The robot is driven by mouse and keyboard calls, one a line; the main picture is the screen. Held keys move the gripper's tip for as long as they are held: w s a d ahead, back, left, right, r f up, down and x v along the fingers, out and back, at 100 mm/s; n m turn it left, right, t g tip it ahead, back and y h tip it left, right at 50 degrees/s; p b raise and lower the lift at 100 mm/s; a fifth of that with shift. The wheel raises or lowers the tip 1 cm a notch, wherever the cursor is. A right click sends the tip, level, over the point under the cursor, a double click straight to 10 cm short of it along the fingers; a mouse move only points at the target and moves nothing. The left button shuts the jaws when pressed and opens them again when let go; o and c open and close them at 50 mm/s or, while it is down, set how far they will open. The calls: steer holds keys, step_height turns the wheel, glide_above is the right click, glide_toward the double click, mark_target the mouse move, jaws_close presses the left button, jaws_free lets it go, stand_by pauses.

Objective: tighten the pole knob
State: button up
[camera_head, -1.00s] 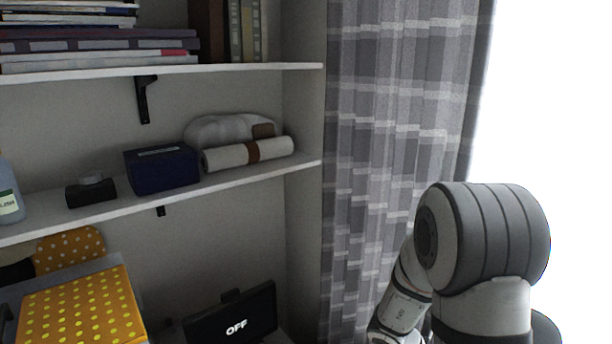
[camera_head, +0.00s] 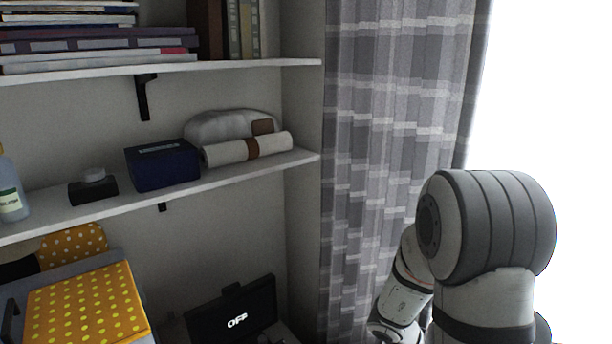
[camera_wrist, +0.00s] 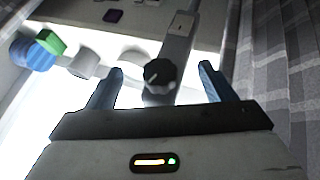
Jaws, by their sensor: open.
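In the wrist view a black, ribbed knob (camera_wrist: 159,75) with a light mark on its face sits at the near end of a grey pole-like bar (camera_wrist: 178,42). My gripper (camera_wrist: 161,68) is open, with one blue finger on the left of the knob and one on the right. There are clear gaps between the knob and both fingers. I cannot tell how far the knob lies beyond the fingertips. The head view shows my arm at the right, but neither the knob nor my gripper.
A grey curtain (camera_wrist: 285,70) hangs close on the right.

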steer(key=shift+v, duration=2.75)
